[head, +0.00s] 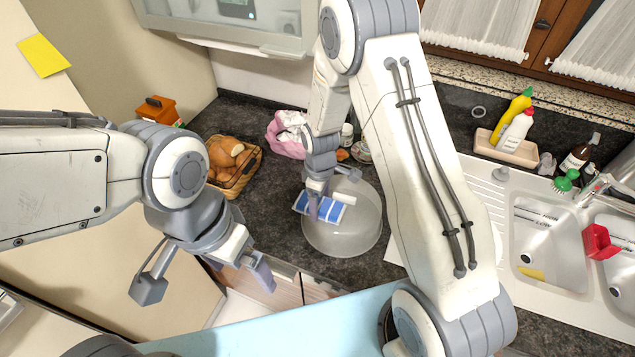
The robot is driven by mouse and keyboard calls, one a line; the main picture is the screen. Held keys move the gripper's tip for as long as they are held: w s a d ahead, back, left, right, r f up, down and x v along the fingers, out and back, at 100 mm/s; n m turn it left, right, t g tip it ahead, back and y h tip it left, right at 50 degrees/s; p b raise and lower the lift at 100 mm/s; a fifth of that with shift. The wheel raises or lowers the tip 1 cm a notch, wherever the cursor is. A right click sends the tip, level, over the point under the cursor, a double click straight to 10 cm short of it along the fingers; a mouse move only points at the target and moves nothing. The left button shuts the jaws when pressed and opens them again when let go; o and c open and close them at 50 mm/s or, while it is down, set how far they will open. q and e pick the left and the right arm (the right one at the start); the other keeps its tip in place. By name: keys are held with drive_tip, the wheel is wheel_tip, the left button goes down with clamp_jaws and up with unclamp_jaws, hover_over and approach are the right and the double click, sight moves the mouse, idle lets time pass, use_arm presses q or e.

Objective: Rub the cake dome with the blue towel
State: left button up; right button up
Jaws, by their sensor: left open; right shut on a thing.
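The cake dome (352,238), a clear rounded cover, stands on the dark counter in the middle of the head view. The blue towel (329,213), blue with white stripes, lies against the upper left part of the dome. My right gripper (322,205) is shut on the towel, right over the dome. My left gripper (208,284) is open and empty, in front of the counter's edge to the left of the dome.
A pink bag (284,135) and small jars (361,151) are behind the dome. The sink (548,255) with bottles (515,130) behind it is at the right. Counter left of the dome is clear.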

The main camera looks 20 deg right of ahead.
drive_tip(key=shift+s+r+p, duration=0.1)
drive_tip(key=shift+r+p, duration=0.2)
drive_tip(key=shift+r, duration=0.45)
drive_tip(key=shift+a+r+p, duration=0.2)
drive_tip(key=shift+r+p, duration=0.35)
drive_tip(key=shift+r, duration=0.15)
drive_tip(key=shift+d+r+p, duration=0.15)
drive_tip(key=shift+r+p, duration=0.4)
drive_tip(key=shift+r, duration=0.2)
drive_tip(key=shift+r+p, duration=0.7)
drive_tip(key=shift+r, duration=0.3)
